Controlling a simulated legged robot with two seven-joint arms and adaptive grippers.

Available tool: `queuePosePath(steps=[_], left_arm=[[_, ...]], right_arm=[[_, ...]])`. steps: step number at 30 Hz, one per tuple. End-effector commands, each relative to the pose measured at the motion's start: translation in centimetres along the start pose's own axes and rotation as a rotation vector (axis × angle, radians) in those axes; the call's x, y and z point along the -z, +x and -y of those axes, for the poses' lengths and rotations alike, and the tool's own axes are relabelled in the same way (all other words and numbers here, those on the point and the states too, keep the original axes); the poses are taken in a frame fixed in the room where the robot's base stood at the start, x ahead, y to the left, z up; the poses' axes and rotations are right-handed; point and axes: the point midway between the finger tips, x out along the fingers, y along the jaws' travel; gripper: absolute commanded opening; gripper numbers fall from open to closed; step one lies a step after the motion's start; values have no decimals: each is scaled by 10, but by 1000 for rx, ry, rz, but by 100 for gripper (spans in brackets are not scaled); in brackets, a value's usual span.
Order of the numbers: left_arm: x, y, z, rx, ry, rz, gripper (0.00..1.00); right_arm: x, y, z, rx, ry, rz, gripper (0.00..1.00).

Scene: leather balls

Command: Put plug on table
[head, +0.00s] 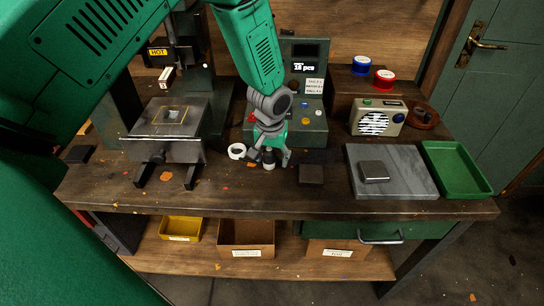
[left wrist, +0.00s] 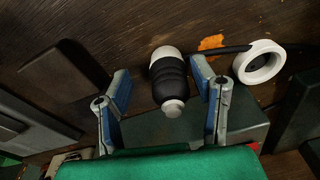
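The plug, as I take it, is a small black ribbed piece with white ends (left wrist: 170,82). It is on the wooden table (head: 225,190) and also shows in the head view (head: 268,159), partly covered by my gripper. My left gripper (head: 269,163) is over the front middle of the table. In the left wrist view its fingers (left wrist: 163,98) stand on either side of the plug. A gap shows on the left side and a narrower one on the right, so it is open around the plug. My right gripper is not in view.
A white ring (head: 237,151) lies just left of the plug. A dark flat block (head: 311,174) lies to the right. A green control box (head: 308,125) stands behind. A grey slab (head: 400,184) and green tray (head: 458,170) are at right, a metal press (head: 165,145) at left.

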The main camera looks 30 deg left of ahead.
Motion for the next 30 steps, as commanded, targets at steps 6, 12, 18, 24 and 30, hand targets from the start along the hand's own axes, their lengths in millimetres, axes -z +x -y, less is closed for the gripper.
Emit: queuePosePath(steps=[6, 12, 18, 24, 30], left_arm=[[1, -15, 1, -2, -1, -3, 52], [1, -57, 1, -2, -1, -5, 52], [1, -96, 0, -2, -1, -3, 52], [1, -117, 0, -1, -1, -1, 52], [0, -120, 1, 0, -1, 1, 52]], right_arm=[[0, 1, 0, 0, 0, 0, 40], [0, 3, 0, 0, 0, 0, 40], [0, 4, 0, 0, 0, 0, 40], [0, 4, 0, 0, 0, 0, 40], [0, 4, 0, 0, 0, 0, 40]])
